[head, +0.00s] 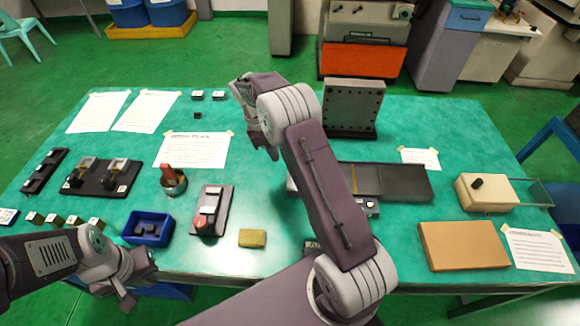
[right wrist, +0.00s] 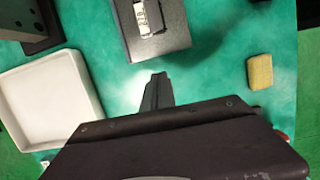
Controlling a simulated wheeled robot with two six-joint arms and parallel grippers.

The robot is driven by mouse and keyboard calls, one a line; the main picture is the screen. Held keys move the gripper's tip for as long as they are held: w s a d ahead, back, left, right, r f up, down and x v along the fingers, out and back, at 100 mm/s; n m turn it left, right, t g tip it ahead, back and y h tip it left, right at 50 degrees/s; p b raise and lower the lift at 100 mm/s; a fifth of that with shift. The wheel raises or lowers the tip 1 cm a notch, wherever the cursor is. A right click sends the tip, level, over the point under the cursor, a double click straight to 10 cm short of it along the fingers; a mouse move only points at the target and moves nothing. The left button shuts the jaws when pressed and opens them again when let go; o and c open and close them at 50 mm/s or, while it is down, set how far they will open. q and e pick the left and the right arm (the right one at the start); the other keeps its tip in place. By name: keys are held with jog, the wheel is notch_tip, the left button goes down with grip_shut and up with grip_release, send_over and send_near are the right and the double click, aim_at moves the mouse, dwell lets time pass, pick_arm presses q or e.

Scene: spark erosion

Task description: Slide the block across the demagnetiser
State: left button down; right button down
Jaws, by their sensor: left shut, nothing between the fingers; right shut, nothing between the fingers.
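A long dark slab with a yellow stripe (head: 395,181), which looks like the demagnetiser, lies right of centre. My right arm hides its left end. In the right wrist view a dark box top (right wrist: 172,43), seemingly that hidden end, carries a small silvery block with a marked label (right wrist: 150,15). My right gripper (head: 272,152) is shut and empty, above the table left of the slab. Its closed fingers (right wrist: 157,90) point toward the box, apart from the block. My left gripper (head: 128,298) is shut and empty at the table's front left.
A white tray (right wrist: 45,107) and a holed angle plate (head: 352,106) stand on the far side. A cream box (head: 487,192) stands right.

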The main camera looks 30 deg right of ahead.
jog(key=x, duration=0.6)
jog(key=shift+s+d, duration=0.25)
jog(key=shift+d, duration=0.1)
jog(key=shift+s+d+f+p, duration=0.15)
jog(key=shift+s+d+p, duration=0.15)
jog(key=shift+d, duration=0.3)
jog(key=shift+s+d+f+p, duration=0.2)
jog(key=shift+s+d, duration=0.25)
jog(key=shift+d, duration=0.15)
jog(key=shift+s+d, duration=0.35)
jog(key=shift+d, duration=0.15)
pick_arm(q)
jog(key=shift+s+d+r, duration=0.15)
jog(key=shift+d+r, duration=0.15)
jog(key=shift+r, duration=0.25)
